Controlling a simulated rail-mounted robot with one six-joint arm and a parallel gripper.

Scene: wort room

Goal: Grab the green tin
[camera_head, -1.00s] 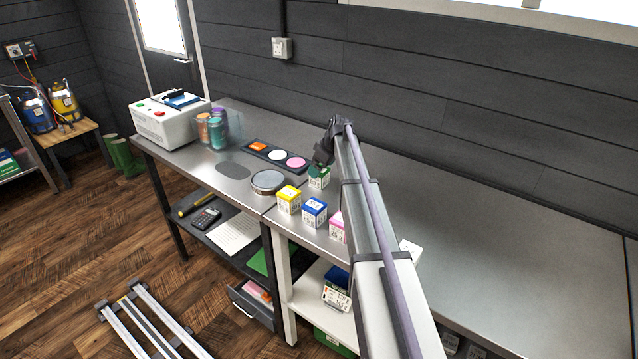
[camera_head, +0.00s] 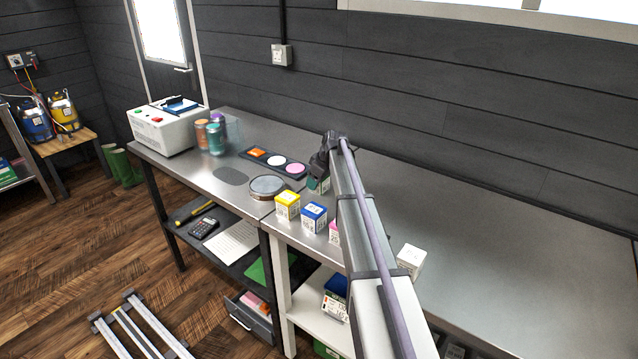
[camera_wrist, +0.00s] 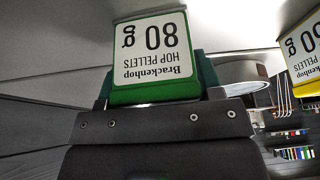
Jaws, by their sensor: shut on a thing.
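The green tin (camera_head: 323,187) is a small box with a white label, standing on the steel bench at the back of a row of similar tins. In the wrist view the green tin (camera_wrist: 152,50) fills the top middle, its label upside down and reading "Brackenhop hop pellets 80 g". My gripper (camera_head: 318,176) reaches over it from behind and covers much of it in the head view. In the wrist view my gripper (camera_wrist: 152,92) is shut on the tin, a finger at either side. I cannot tell whether the tin is clear of the bench.
A yellow tin (camera_head: 287,205), a blue tin (camera_head: 314,217), a partly hidden pink tin (camera_head: 335,232) and a white tin (camera_head: 410,260) stand along the front edge. A round sieve (camera_head: 267,187) and a dark tray (camera_head: 273,160) with coloured discs lie left. The bench's right side is clear.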

